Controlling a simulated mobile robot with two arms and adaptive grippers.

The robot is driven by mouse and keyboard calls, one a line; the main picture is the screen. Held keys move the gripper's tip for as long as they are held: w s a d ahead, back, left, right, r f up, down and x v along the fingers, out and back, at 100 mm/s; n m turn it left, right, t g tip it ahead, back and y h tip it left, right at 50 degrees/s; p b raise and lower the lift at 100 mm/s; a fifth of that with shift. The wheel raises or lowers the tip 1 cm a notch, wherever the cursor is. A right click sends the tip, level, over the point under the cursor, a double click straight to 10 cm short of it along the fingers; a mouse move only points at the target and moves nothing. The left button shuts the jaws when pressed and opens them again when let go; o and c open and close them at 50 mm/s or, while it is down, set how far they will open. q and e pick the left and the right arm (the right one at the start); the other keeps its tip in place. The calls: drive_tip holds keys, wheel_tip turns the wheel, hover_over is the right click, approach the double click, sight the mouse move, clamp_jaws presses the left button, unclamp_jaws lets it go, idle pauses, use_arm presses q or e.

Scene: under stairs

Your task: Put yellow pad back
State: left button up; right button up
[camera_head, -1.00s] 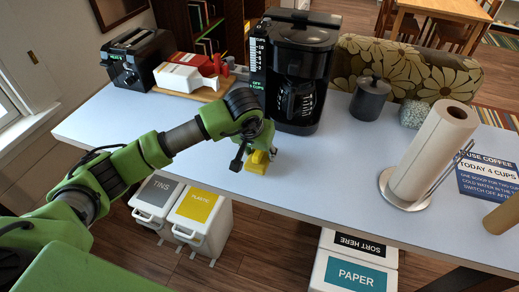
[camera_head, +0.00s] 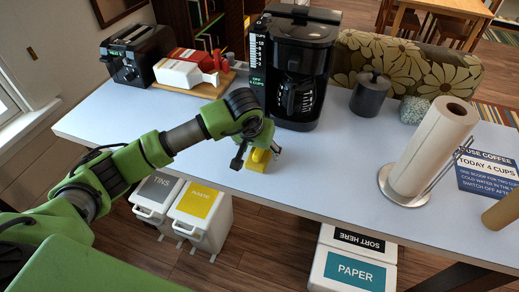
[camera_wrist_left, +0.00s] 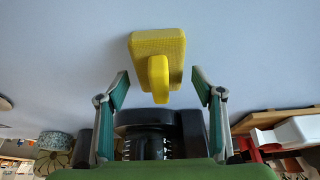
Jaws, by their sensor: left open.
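The yellow pad (camera_head: 258,160) lies on the light table near its front edge, in front of the coffee maker. In the left wrist view the yellow pad (camera_wrist_left: 157,45) shows as a block with a raised yellow handle (camera_wrist_left: 158,80). My left gripper (camera_head: 258,155) is over the pad in the head view and partly hides it. In the left wrist view my left gripper (camera_wrist_left: 160,88) is open, with one finger on each side of the handle and a gap on both sides. My right gripper is out of view.
The black coffee maker (camera_head: 298,65) stands just behind the pad. A toaster (camera_head: 135,55) and a wooden board (camera_head: 205,90) with boxes are at back left. A paper towel roll (camera_head: 433,148) and dark canister (camera_head: 369,95) are to the right. Bins (camera_head: 200,215) stand below.

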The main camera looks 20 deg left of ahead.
use_arm(q)
drive_tip(key=shift+s+r, duration=0.1)
drive_tip(key=shift+r, duration=0.4)
drive_tip(key=b+v, duration=0.2)
drive_tip(key=v, duration=0.9)
drive_tip(key=shift+b, duration=0.4)
